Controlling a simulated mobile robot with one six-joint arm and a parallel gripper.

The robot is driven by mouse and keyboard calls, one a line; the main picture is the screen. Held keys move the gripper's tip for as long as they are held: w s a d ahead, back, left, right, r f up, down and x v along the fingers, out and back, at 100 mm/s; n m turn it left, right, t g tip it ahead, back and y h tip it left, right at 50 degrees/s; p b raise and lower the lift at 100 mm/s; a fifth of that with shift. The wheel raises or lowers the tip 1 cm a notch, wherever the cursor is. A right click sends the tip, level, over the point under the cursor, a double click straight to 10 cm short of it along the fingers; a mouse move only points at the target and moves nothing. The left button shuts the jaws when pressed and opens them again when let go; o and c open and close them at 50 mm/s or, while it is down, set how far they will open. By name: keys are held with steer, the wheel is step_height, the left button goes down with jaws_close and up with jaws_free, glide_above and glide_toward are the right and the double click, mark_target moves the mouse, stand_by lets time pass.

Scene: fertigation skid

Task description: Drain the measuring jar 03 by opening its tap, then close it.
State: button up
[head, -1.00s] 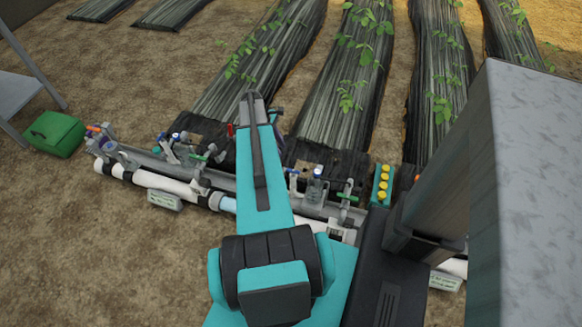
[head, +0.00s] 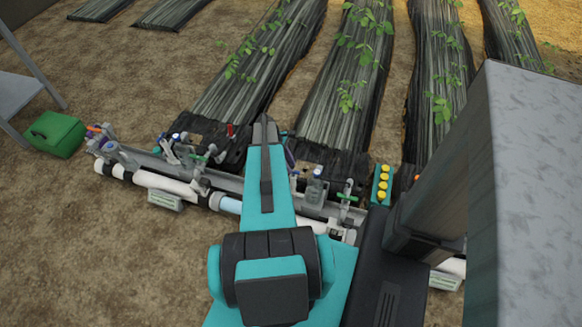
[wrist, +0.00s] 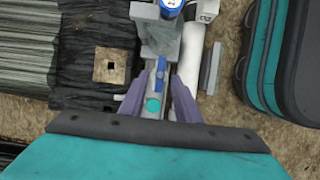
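In the wrist view my gripper (wrist: 160,82) has its two purple fingers apart, one on each side of a narrow grey part. A blue bar (wrist: 161,70) and a round teal piece (wrist: 153,105) show between the fingers; I cannot tell whether either finger touches them. A blue-topped fitting (wrist: 172,6) stands at the top edge, beside a small tag (wrist: 206,10) too small to read surely. A jar-like fitting (head: 317,178) stands right of my arm. I cannot tell which jar is 03.
A white pipe (head: 165,182) and grey rail run along the skid, with green (head: 347,196) and red (head: 230,130) handles. Plant beds (head: 340,100) lie behind. A green box (head: 56,134) sits on soil at left. A large grey block (head: 530,190) fills the right.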

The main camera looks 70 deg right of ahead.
steer(key=shift+x, duration=1)
steer(key=shift+c, duration=0.2)
jaws_close()
